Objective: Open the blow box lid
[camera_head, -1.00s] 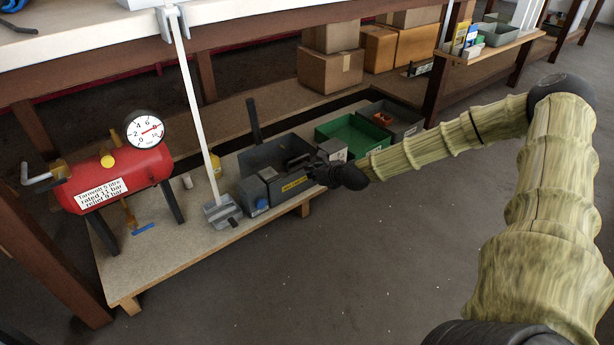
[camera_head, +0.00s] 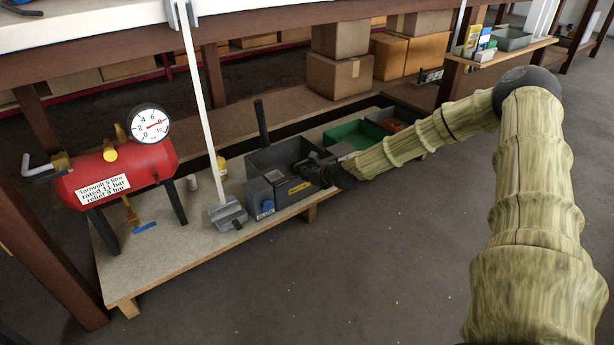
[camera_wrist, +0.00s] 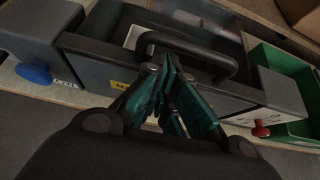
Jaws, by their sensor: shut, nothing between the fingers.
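The blow box (camera_head: 262,178) is a dark grey box with a yellow label, on the low board. It also shows in the wrist view (camera_wrist: 92,72), with a black bar handle (camera_wrist: 190,48) across its upper side. I cannot tell whether the handle belongs to the lid; the lid's edges are not clear. My gripper (camera_head: 312,172) is at the box's right front part, and its dark wrist hides that corner. In the wrist view my gripper (camera_wrist: 165,92) has its green-lined fingers shut and empty, close to the handle; contact cannot be told.
A red air tank (camera_head: 120,172) with a gauge stands to the left. A white pole on a grey foot (camera_head: 228,212) stands just left of the box. The bench above limits headroom; the floor in front is clear.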

